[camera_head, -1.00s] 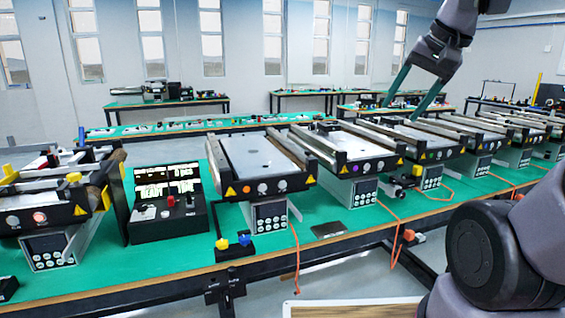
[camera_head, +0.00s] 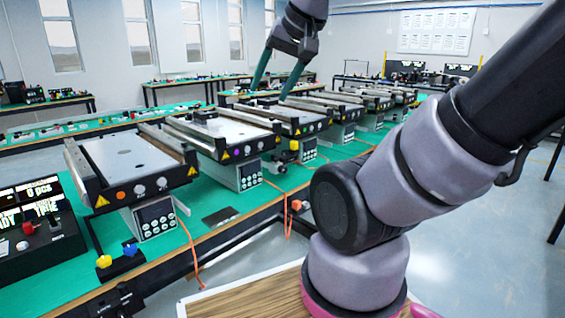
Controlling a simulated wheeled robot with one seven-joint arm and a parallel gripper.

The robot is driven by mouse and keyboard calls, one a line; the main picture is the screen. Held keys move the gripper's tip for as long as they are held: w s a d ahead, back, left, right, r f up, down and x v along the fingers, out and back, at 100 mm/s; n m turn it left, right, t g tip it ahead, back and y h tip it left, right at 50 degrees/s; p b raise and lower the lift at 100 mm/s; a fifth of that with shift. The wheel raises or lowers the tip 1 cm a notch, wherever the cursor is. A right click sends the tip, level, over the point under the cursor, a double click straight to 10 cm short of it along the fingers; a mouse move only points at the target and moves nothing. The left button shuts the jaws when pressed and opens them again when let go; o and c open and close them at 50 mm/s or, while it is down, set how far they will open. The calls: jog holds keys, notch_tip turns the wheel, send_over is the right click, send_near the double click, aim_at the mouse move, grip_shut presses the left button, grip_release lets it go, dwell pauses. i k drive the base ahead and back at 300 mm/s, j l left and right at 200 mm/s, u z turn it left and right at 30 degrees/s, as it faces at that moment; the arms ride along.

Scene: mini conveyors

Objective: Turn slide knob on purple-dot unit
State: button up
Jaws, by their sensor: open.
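The unit with a small purple dot on its front panel (camera_head: 220,147) is the second mini conveyor from the left, with a pale belt plate and a grey keypad box below. I cannot tell which of the small controls on it is the slide knob. My gripper (camera_head: 268,94) hangs beyond and above the row of conveyors, pointing down. Its two long green fingers are spread wide with nothing between them. The fingertips appear behind the far end of the second and third units; their exact height is unclear.
A nearer conveyor (camera_head: 130,160) with an orange dot stands at left. A small box with yellow (camera_head: 104,262) and blue (camera_head: 130,250) knobs sits before it. A black display box (camera_head: 35,235) is far left. More conveyors continue right. Orange cables hang over the green table's front edge.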

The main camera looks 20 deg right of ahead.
aim_at(282, 170)
jog(key=i+j+z, duration=0.2)
jog(key=j+z, duration=0.15)
jog(key=i+j+z, duration=0.15)
jog(key=j+z, duration=0.25)
jog(key=i+j+z, duration=0.1)
jog(key=j+z, duration=0.25)
